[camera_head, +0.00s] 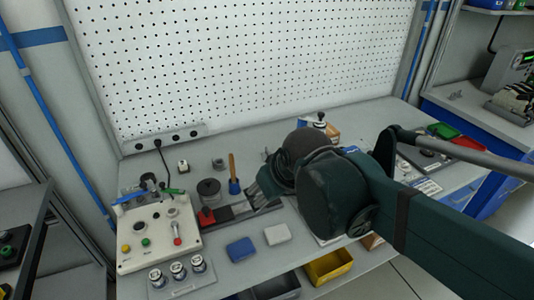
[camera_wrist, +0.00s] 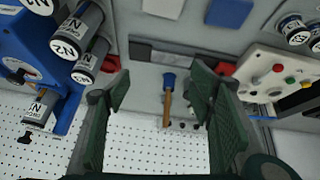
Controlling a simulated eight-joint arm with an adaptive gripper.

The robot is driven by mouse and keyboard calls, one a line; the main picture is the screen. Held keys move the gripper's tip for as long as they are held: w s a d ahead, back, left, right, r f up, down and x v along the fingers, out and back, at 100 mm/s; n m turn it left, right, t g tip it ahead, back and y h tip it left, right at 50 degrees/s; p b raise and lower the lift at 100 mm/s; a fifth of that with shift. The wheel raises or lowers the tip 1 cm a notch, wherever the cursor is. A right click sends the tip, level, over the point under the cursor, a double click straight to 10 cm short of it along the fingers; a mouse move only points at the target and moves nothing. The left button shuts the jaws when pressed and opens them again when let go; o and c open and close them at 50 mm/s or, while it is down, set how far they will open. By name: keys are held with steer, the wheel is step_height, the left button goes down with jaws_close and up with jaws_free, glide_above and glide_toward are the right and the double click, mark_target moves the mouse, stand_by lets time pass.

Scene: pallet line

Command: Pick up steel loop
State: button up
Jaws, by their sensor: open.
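I cannot pick out a steel loop with certainty. A small grey piece (camera_head: 218,163) at the back of the bench, near the pegboard, may be it, but it is too small to tell. My gripper (camera_head: 258,190) is over the bench, right of a blue-based tool with a wooden handle (camera_head: 233,175). In the wrist view, my gripper (camera_wrist: 160,92) is open, with its dark green fingers wide apart and nothing held. The tool also shows between the fingers in the wrist view (camera_wrist: 167,98), apparently beyond them. My arm hides part of the bench's right side.
A control box (camera_head: 158,235) stands at the left, with labelled cylinders (camera_head: 178,270) before it. A blue block (camera_head: 241,249) and a white block (camera_head: 277,234) lie near the front edge. A pegboard (camera_head: 240,60) closes the back. A yellow bin (camera_head: 328,265) is below the bench.

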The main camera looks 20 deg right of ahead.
steer(key=w+d+r+n+g+p, duration=0.1)
steer(key=w+d+r+n+p, duration=0.15)
steer(key=w, duration=0.35)
steer(key=w+d+r+n+g+p, duration=0.1)
steer(key=w+n+p, duration=0.15)
steer(key=w, duration=0.35)
steer(key=w+d+r+n+g+p, duration=0.1)
steer(key=w+d+p, duration=0.15)
steer(key=w, duration=0.35)
steer(key=w+d+f+n+g+p, duration=0.1)
steer(key=w+d+f+n+p, duration=0.1)
steer(key=w, duration=0.3)
steer(key=w+d+f+n+g+p, duration=0.1)
steer(key=w+d+f+n+p, duration=0.1)
steer(key=w+d+f+p, duration=0.1)
steer(key=w+d+f+n+g+p, duration=0.1)
steer(key=w+d+f+n+p, duration=0.2)
steer(key=w, duration=0.4)
steer(key=shift+d+f+p, duration=0.1)
steer(key=shift+f+p, duration=0.6)
steer(key=shift+f, duration=0.25)
steer(key=shift+w+d+f, duration=0.25)
steer(key=shift+f, duration=0.25)
steer(key=shift+f, duration=0.15)
steer(key=shift+f, duration=1.15)
steer(key=shift+f, duration=0.1)
steer(key=shift+f, duration=2.5)
